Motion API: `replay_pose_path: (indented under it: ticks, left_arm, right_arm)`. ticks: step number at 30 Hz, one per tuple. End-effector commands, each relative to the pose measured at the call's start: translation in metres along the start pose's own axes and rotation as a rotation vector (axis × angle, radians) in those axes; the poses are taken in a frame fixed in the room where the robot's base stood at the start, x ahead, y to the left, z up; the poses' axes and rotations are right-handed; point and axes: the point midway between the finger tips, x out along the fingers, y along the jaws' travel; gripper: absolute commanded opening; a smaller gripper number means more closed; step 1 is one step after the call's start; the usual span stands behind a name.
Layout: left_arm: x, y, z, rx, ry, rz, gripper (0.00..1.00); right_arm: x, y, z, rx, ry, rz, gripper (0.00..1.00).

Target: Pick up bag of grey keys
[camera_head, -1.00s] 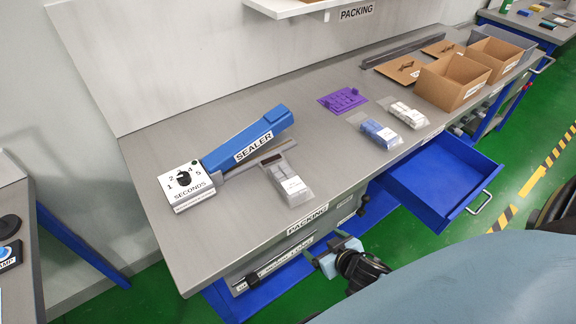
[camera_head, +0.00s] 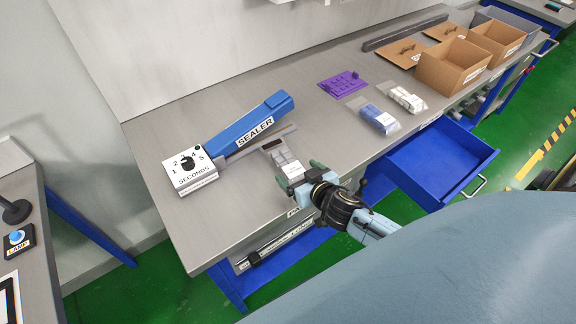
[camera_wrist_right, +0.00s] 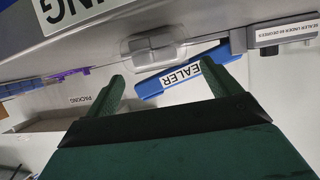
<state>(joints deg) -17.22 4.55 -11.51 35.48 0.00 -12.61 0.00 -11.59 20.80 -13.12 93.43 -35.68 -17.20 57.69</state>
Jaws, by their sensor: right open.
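The bag of grey keys (camera_head: 281,154) is a clear bag with pale grey keycaps and a white label, lying on the grey bench beside the sealer. My right gripper (camera_head: 303,177) is open at the bench's front edge, close to the label end of the bag and partly covering it. In the right wrist view the bag (camera_wrist_right: 152,44) appears beyond and between the open green fingers (camera_wrist_right: 165,82), with nothing held. I cannot tell whether a finger touches the bag. My left gripper is not in view.
The blue sealer (camera_head: 250,130) with its dial box (camera_head: 190,169) stands just behind the bag. A blue drawer (camera_head: 435,165) is pulled open.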

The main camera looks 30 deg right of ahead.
Motion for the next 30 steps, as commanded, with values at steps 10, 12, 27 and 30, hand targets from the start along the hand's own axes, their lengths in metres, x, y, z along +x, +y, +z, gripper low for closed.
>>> replay_pose_path:
  ticks: [10,12,27,30]
  left_arm:
    - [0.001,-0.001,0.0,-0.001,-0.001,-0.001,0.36]
    - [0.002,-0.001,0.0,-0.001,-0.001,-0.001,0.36]
    - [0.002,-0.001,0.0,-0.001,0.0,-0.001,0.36]
    - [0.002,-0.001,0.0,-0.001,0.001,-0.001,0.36]
  right_arm:
    - [0.04,0.0,0.0,-0.001,0.001,0.0,0.89]
    - [0.047,0.001,0.0,0.0,0.0,0.0,0.89]
    - [0.052,0.0,0.0,0.0,-0.001,0.0,0.67]
    - [0.052,0.0,0.0,0.0,-0.001,0.0,0.54]
